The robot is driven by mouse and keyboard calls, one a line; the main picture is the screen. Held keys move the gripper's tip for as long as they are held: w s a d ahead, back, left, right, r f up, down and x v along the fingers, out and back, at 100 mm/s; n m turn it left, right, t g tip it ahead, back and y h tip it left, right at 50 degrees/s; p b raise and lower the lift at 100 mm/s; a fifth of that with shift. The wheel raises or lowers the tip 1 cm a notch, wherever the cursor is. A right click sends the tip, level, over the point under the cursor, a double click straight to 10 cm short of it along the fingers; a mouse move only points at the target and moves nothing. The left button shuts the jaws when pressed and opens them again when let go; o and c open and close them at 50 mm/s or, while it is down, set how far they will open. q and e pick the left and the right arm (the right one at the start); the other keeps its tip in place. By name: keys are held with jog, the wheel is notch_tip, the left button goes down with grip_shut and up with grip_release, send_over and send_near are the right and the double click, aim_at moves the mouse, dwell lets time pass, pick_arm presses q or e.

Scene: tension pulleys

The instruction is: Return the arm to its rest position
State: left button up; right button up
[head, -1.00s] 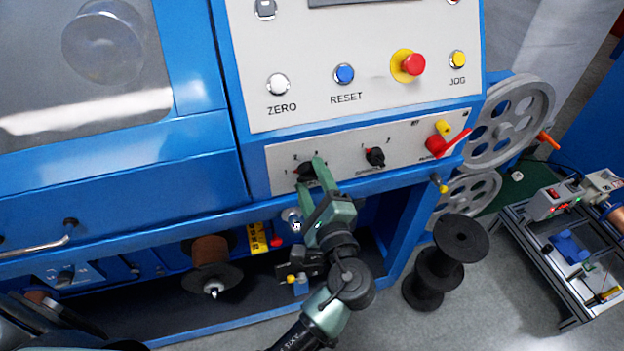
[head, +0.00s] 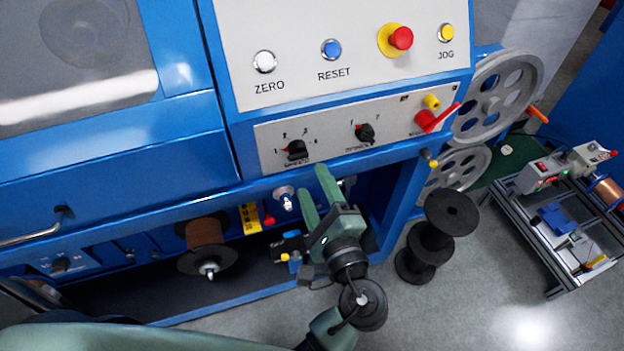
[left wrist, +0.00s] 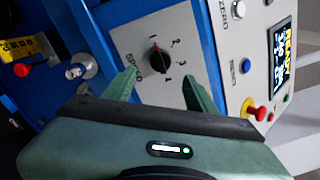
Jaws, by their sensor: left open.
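My left gripper (head: 315,190) is open and empty, in front of the blue machine just below its lower panel strip. In the left wrist view its two green fingers (left wrist: 163,88) stand apart, with the black speed knob (left wrist: 160,58) showing between and beyond them. In the head view the speed knob (head: 294,150) sits on the panel up and left of the fingertips, clear of them. A green arm part of mine crosses the bottom left of the head view. My right gripper is not in view.
The blue machine (head: 110,190) fills the left and middle. A copper spool (head: 207,232) sits in its lower bay. A second knob (head: 365,133) and a red switch (head: 428,121) are on the strip. Black spools (head: 430,240) stand on the floor, right of the gripper.

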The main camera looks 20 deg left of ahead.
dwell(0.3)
pick_arm(q)
jog(key=s+f+g+h, duration=0.3)
jog(key=f+h, duration=0.1)
jog(key=f, duration=1.4)
jog(key=s+f+g+h, duration=0.3)
jog(key=f+g, duration=0.1)
jog(key=f, duration=1.4)
jog(key=s+a+f+n+g+h, duration=0.1)
jog(key=s+a+f+n+g, duration=0.1)
jog(key=s+f, duration=0.5)
jog(key=s+a+f+n+g+h, duration=0.1)
jog(key=s+a+f+n+g, duration=0.15)
jog(key=s+f, duration=0.4)
jog(key=s+a+f+n, duration=0.3)
jog(key=s, duration=0.2)
jog(key=s+a+f+n+g, duration=0.1)
jog(key=s+a+f+n, duration=0.1)
jog(key=s, duration=0.4)
jog(key=s+a+f+n+g+h, duration=0.1)
jog(key=s+a+f+n, duration=0.2)
jog(key=s+n, duration=0.2)
jog(key=shift+s+a+f, duration=0.3)
jog(key=shift+s+f, duration=0.05)
jog(key=shift+s, duration=0.25)
jog(key=shift+g, duration=0.25)
